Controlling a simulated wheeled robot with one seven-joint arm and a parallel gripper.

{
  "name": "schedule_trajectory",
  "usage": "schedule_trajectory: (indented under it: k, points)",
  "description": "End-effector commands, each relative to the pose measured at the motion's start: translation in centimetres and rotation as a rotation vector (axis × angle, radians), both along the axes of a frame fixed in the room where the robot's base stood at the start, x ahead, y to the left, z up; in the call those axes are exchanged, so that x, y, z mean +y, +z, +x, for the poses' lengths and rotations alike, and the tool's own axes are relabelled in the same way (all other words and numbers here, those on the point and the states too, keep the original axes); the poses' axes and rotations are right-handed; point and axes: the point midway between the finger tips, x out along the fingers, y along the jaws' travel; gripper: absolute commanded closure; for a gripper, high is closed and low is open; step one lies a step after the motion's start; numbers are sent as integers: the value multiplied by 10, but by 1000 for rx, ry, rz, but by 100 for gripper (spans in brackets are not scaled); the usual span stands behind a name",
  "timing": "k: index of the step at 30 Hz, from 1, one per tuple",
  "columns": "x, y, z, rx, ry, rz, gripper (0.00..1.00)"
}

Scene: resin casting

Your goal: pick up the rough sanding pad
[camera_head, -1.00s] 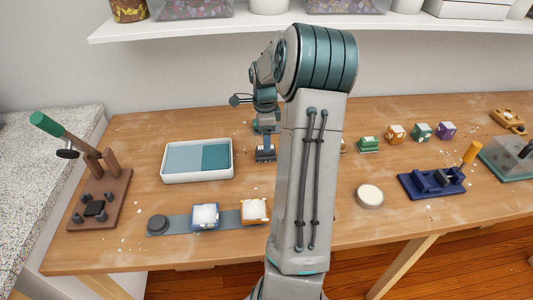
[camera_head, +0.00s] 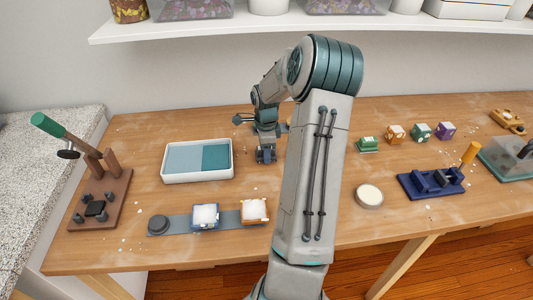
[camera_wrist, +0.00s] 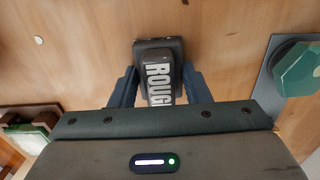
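The rough sanding pad (camera_wrist: 158,62) is a dark block with white "ROUGH" lettering, lying on the wooden table in the wrist view. Its lower end is hidden behind my gripper's body. My gripper (camera_wrist: 160,72) is open, with one blue finger on the left side of the pad and one on the right. The fingers are close to its sides; whether they touch it I cannot tell. In the head view, my gripper (camera_head: 266,156) points down at the table, right of the white tray. The pad cannot be made out clearly there.
The white tray (camera_head: 197,179) with two blue-green panels is left of my gripper. A grey strip holding white-topped moulds (camera_head: 205,216) lies in front. A round pale-topped disc (camera_head: 369,196) and a blue clamp fixture (camera_head: 431,184) are to the right. Small coloured blocks (camera_head: 396,133) stand behind.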

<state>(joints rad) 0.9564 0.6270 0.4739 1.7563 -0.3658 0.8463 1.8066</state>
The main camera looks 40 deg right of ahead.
Motion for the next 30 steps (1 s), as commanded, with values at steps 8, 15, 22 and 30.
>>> schedule_trajectory:
  k: [8, 15, 22, 30]
  points:
    - [0, 0, 0, 0, 0, 0, 80]
    - [-1, 12, 0, -1, 0, -3, 80]
    - [-6, 48, -11, -1, -4, -4, 80]
    - [-28, 84, -66, -2, -4, -5, 80]
